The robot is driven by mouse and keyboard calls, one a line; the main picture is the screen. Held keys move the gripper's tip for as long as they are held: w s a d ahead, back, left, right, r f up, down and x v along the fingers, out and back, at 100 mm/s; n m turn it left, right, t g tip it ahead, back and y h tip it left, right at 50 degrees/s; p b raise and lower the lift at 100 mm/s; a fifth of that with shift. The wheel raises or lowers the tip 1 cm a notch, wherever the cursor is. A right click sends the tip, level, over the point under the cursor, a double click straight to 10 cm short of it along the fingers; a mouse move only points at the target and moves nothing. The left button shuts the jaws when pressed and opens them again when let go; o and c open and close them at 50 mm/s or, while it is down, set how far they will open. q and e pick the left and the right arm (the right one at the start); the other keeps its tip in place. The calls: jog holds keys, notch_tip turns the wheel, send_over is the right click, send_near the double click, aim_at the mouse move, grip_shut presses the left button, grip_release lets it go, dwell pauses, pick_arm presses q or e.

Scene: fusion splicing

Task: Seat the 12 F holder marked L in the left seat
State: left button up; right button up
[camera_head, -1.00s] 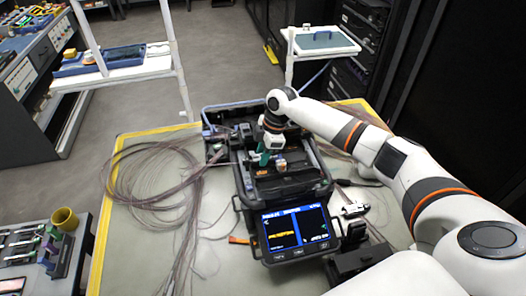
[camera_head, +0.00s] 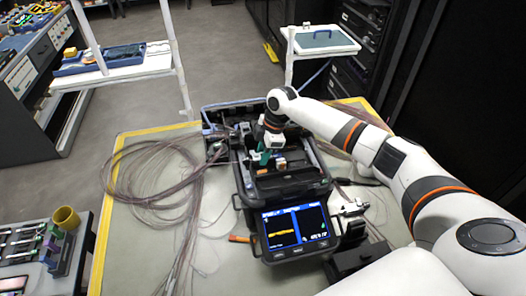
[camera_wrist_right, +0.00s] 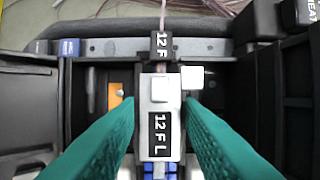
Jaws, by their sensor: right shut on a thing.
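The holder marked 12 F L (camera_wrist_right: 158,115) is a light grey block with black labels, in the middle of the right wrist view. My right gripper (camera_wrist_right: 158,112) has its two green fingers on either side of the holder and is shut on it. A ribbon fibre with a black 12 F tag (camera_wrist_right: 161,44) runs away from the holder's far end. In the head view my right gripper (camera_head: 262,157) is over the dark splicer (camera_head: 285,185). The seat under the holder is mostly hidden, so I cannot tell if the holder touches it. My left gripper is out of view.
The splicer's lit screen (camera_head: 296,228) faces the front. Coiled fibre bundles (camera_head: 150,180) lie on the table to the left. A small orange item (camera_head: 242,239) lies left of the screen. A white tool (camera_head: 350,208) lies to the right.

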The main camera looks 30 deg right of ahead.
jog(key=shift+f, duration=0.1)
dwell(0.4)
jog(key=o, duration=1.1)
jog(key=b+v, duration=0.2)
jog(key=v, duration=1)
